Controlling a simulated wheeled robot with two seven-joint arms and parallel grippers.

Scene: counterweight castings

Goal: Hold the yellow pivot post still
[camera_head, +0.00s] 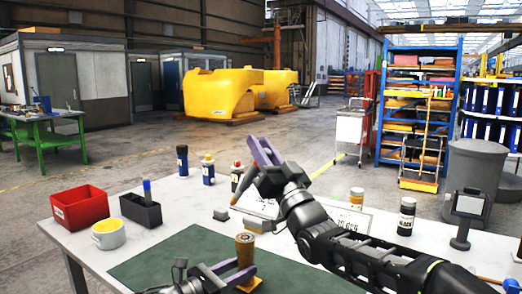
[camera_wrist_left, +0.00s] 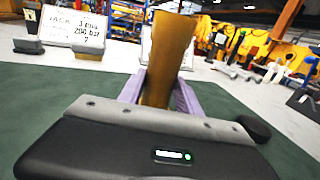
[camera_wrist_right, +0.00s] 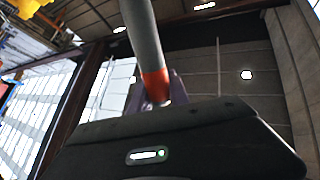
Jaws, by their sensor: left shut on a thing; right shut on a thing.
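The yellow pivot post (camera_head: 245,249) stands upright on the green mat in the head view, its round top showing. My left gripper (camera_head: 236,271) is at its lower part, with purple fingers shut on it from both sides. In the left wrist view the post (camera_wrist_left: 167,60) rises between the fingers; its base is hidden. My right gripper (camera_head: 266,153) is raised above the table, beyond the post and apart from it. In the right wrist view it is shut on a grey rod (camera_wrist_right: 143,35) with an orange-red band.
The green mat (camera_head: 185,255) covers the table's near part. A red bin (camera_head: 80,207), a cup (camera_head: 108,234) and a dark holder (camera_head: 141,209) stand at left. Several bottles and a lettered card (camera_head: 345,219) stand behind. A dark bottle (camera_head: 406,216) and a small display (camera_head: 468,205) are at right.

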